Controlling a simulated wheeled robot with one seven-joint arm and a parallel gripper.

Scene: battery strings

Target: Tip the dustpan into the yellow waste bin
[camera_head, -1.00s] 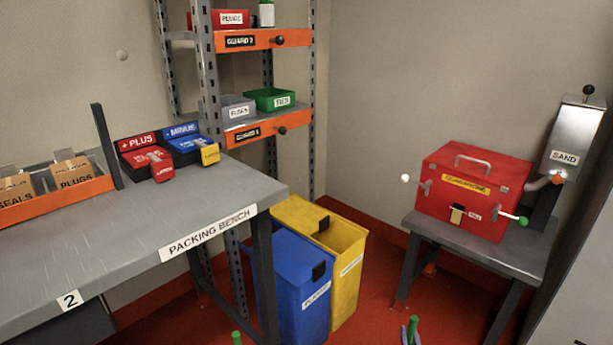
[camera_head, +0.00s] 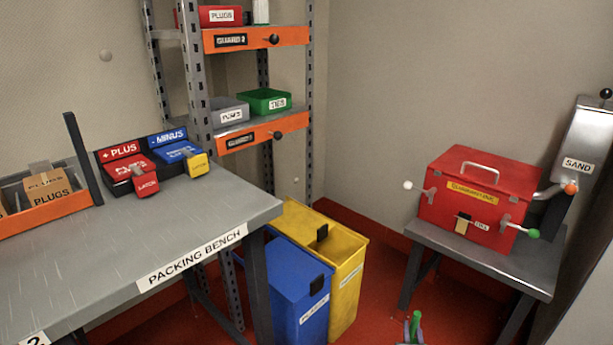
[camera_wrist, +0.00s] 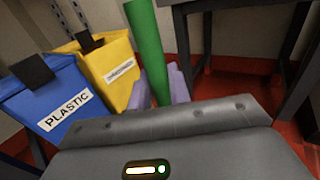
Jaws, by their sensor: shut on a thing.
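My gripper (camera_wrist: 160,88) has lilac fingers and is shut on a green handle (camera_wrist: 150,45), which I take to be the dustpan's. The handle stands nearly upright in the wrist view. Its top also shows at the bottom edge of the head view (camera_head: 415,325). The pan itself and anything in it are out of sight. The yellow waste bin (camera_head: 347,290) stands on the floor beyond the bench, with a black tab at its top. In the wrist view the yellow bin (camera_wrist: 112,72) is left of the handle, apart from it.
A blue PLASTIC bin (camera_head: 293,285) stands against the yellow bin's left side. The packing bench (camera_head: 190,225) is at left, with an orange-framed rack behind. A small table (camera_head: 490,265) with a red box (camera_head: 475,195) is at right. Red floor shows between bins and table.

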